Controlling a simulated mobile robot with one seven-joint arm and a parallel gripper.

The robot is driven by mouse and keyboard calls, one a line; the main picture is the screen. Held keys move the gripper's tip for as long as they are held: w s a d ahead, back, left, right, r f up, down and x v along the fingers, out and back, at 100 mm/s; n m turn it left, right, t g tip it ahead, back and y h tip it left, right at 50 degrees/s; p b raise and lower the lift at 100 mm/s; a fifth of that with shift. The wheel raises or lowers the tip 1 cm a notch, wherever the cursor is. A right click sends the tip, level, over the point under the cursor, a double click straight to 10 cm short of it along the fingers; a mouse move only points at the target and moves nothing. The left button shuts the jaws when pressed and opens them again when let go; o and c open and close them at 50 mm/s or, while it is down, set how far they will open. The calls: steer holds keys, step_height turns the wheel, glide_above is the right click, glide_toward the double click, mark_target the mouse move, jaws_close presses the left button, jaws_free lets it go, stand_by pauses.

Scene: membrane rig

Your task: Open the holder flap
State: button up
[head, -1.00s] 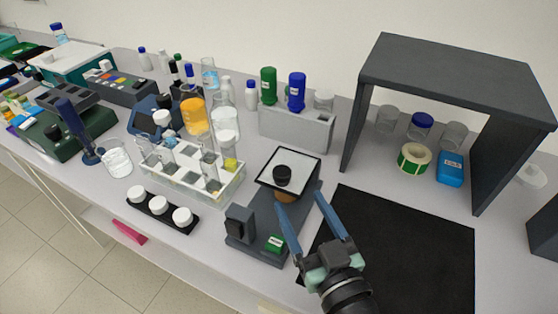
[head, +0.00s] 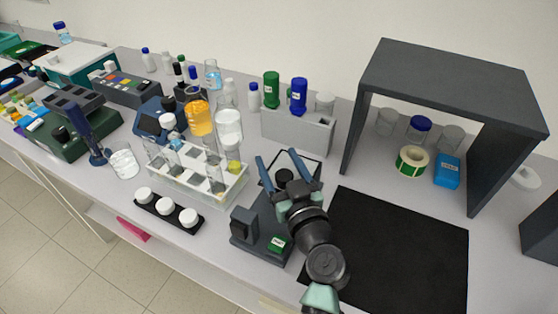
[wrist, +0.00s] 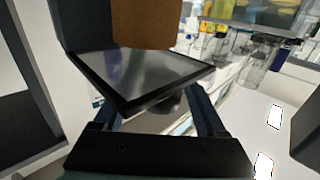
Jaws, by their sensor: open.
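The holder flap (head: 307,167) is a square panel with a pale face and a black frame, at the top of the dark rig (head: 262,216). A round black knob (head: 284,176) sits at its near side. In the head view my gripper (head: 276,156) is open, with its blue fingers reaching over the flap, one on either side of the knob. The wrist view shows the flap close up as a dark-framed panel (wrist: 140,72) beyond the palm, partly hiding a dark round shape. Whether a finger touches the flap or knob cannot be told.
A clear rack (head: 200,187) with vials stands left of the rig, and a black strip with white caps (head: 168,208) in front of it. A grey bin (head: 297,133) is behind. A black mat (head: 400,250) and a dark shelf (head: 455,75) lie to the right.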

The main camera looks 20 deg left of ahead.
jaws_close()
stand_by(1.4)
